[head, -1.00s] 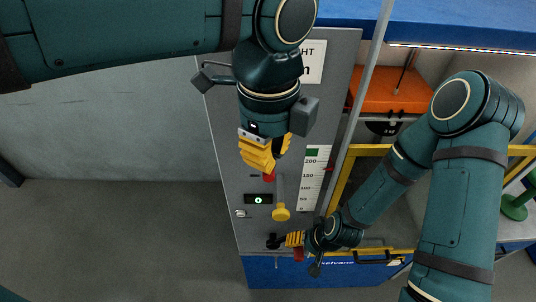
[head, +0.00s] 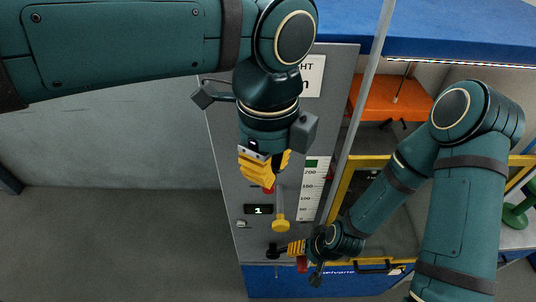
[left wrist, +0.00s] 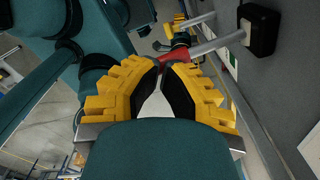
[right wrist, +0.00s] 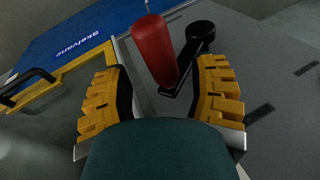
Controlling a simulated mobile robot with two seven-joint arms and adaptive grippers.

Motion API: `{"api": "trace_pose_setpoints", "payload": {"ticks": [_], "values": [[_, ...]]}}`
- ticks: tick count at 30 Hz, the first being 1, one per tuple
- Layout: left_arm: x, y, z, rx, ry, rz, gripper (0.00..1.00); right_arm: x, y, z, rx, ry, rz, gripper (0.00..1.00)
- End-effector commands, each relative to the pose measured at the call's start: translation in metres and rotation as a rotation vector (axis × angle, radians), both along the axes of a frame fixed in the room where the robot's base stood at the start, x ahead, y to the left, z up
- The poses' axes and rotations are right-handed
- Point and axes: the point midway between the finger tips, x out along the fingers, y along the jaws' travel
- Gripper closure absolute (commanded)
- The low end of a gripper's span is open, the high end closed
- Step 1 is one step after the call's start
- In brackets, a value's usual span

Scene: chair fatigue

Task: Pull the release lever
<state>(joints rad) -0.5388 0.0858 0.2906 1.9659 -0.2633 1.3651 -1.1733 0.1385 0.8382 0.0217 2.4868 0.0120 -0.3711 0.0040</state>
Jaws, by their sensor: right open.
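A lever with a red end (head: 268,189) stands out from the grey panel (head: 228,155). In the left wrist view its red end (left wrist: 176,53) is at the fingertips on a grey rod. My left gripper (head: 264,176) is nearly closed, its tips around the red end. A yellow knob (head: 281,226) on a grey rod hangs just below. A black crank (right wrist: 201,36) with a red grip (right wrist: 153,48) is low on the panel. My right gripper (right wrist: 165,85) is open, with the red grip beyond and between its fingers. The panel does not say which one is the release lever.
A small display (head: 258,209) on the panel reads 1. A scale (head: 314,188) with numbers runs beside the yellow knob. A yellow frame (head: 345,190), a grey post (head: 362,110) and an orange seat (head: 400,98) stand to the right. The floor at left is clear.

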Motion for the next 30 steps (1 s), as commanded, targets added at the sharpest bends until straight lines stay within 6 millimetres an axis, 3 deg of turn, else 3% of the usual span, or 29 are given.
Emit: {"api": "trace_pose_setpoints", "payload": {"ticks": [19,30], "values": [[-0.013,0.0,0.06,0.0,0.0,0.0,1.0,-0.001,-0.002,0.058,0.01,0.0,0.003,0.42],[-0.014,0.0,0.062,0.0,0.0,0.0,1.0,-0.001,-0.002,0.06,0.01,-0.001,0.004,0.42]]}}
